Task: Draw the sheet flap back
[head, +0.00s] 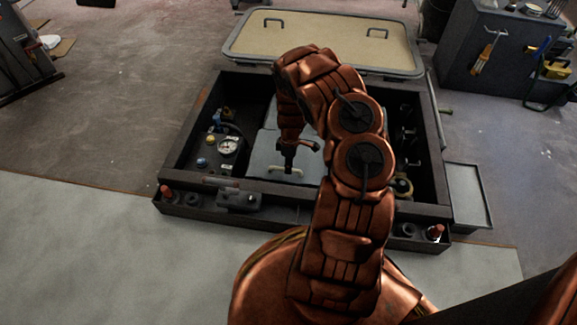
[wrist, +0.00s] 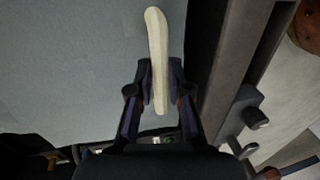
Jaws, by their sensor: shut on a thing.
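The sheet flap (head: 258,157) is a pale grey-blue panel lying inside a dark open box. It fills the left of the wrist view (wrist: 65,70). A cream bar handle (head: 272,170) stands near the flap's front edge. My gripper (head: 288,168) reaches down into the box at this handle. In the wrist view my gripper (wrist: 160,90) has its two fingers closed on either side of the cream handle (wrist: 156,35), whose far end sticks out beyond the fingertips. My arm hides part of the flap's right side in the head view.
The dark box frame (head: 320,196) surrounds the flap. A gauge (head: 227,146) and coloured knobs sit at its left. A beige lid with two handles (head: 330,35) lies open behind. A grey side tray (head: 467,195) is at the right.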

